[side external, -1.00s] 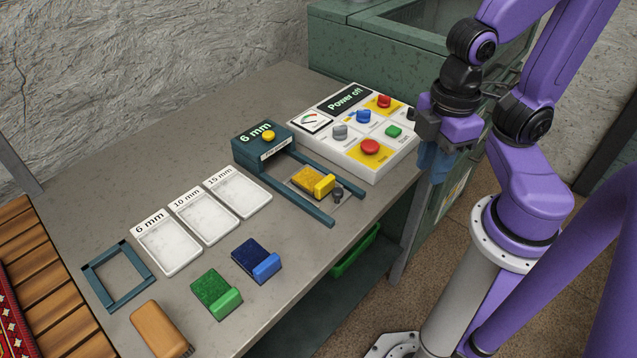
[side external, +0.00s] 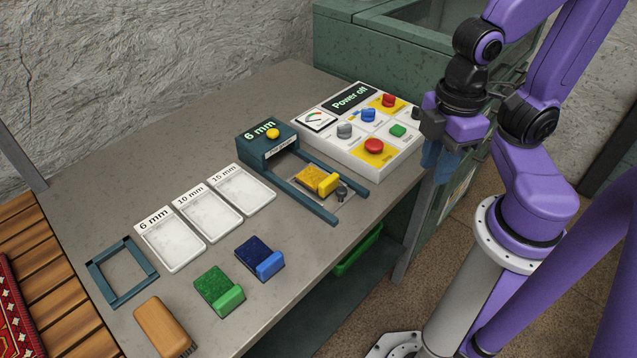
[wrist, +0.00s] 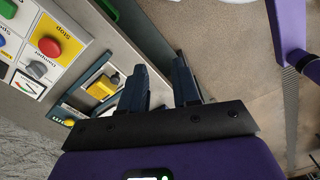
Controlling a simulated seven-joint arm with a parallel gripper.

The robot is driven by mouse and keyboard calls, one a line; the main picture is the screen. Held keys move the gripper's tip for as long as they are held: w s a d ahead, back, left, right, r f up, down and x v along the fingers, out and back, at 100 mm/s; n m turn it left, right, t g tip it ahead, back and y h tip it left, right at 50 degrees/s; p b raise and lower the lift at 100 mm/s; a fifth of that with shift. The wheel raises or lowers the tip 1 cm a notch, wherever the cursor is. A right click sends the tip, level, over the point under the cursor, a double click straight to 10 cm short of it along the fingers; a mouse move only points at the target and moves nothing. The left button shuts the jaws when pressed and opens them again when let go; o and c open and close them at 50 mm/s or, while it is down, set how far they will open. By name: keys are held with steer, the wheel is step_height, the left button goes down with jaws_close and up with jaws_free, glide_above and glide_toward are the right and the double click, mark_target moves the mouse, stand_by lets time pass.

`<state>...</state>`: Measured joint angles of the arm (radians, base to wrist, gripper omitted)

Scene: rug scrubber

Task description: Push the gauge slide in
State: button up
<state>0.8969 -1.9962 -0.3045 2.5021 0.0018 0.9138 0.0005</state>
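The gauge (side external: 268,146) is a dark teal box marked "6 mm" with a yellow button on top. Its two rails stick out toward the table's front edge. Between them the slide (side external: 327,196) is out, carrying a yellow block (side external: 318,181) and a small dark knob (side external: 341,194) at its front end.
A control panel (side external: 350,145) reading "Power off" stands just behind and right of the gauge. White trays (side external: 209,216), green (side external: 219,289) and blue (side external: 259,257) blocks, a teal frame (side external: 123,272) and a wooden brush (side external: 160,325) lie to the left. Space before the slide is clear.

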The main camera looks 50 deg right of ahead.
steer(key=w+a+r+m, duration=0.1)
steer(key=w+a+m, duration=0.1)
steer(key=w+m, duration=0.55)
steer(key=m, duration=1)
glide_toward(341, 189)
step_height(341, 189, down, 9)
steer(key=shift+a+r, duration=0.15)
steer(key=shift+w, duration=0.1)
jaws_close()
